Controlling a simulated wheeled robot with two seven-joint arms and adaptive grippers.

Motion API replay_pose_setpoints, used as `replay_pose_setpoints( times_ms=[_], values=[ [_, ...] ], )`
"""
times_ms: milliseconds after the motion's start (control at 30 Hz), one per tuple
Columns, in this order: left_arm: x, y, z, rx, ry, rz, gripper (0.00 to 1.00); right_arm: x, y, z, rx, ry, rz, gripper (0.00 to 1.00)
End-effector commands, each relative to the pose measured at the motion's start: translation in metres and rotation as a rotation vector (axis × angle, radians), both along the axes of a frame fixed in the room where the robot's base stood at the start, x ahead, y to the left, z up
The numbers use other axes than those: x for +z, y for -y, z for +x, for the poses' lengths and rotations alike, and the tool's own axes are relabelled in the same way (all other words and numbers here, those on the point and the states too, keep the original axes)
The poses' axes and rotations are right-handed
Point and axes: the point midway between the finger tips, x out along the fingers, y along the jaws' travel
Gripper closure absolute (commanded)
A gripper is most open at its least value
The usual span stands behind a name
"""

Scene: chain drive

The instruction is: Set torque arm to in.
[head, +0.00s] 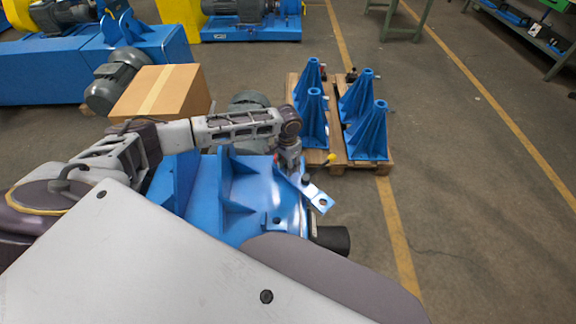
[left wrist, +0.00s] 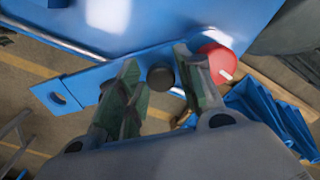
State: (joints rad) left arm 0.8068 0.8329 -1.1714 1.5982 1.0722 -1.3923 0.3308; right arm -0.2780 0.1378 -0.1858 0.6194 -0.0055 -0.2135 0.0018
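My left gripper (head: 290,163) points down over the blue machine (head: 262,205) in the head view. In the left wrist view my left gripper (left wrist: 157,65) has its fingers apart, with a black round knob (left wrist: 160,77) between them; I cannot tell whether they touch it. A flat blue bar with a hole near its end (head: 318,197) sticks out beside the gripper; it also shows in the left wrist view (left wrist: 78,88). It may be the torque arm; no label shows. A red round part (left wrist: 217,62) with a white mark is beside the right finger. My right gripper is not in view.
Blue stands (head: 366,128) sit on wooden pallets (head: 382,165) beyond the machine. A cardboard box (head: 160,92) is behind my left arm. A dark cylinder end (head: 333,239) juts from the machine's near right side. The floor to the right (head: 480,220) is clear.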

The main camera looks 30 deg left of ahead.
Motion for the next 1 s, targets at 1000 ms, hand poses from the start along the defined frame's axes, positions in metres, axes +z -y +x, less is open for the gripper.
replay_pose_setpoints(
  times_ms=[1000],
  values=[
    [0.0015, -0.0064, -0.0038, -0.016, -0.001, 0.0, 1.0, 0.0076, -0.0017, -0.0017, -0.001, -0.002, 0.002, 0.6]
  ],
)
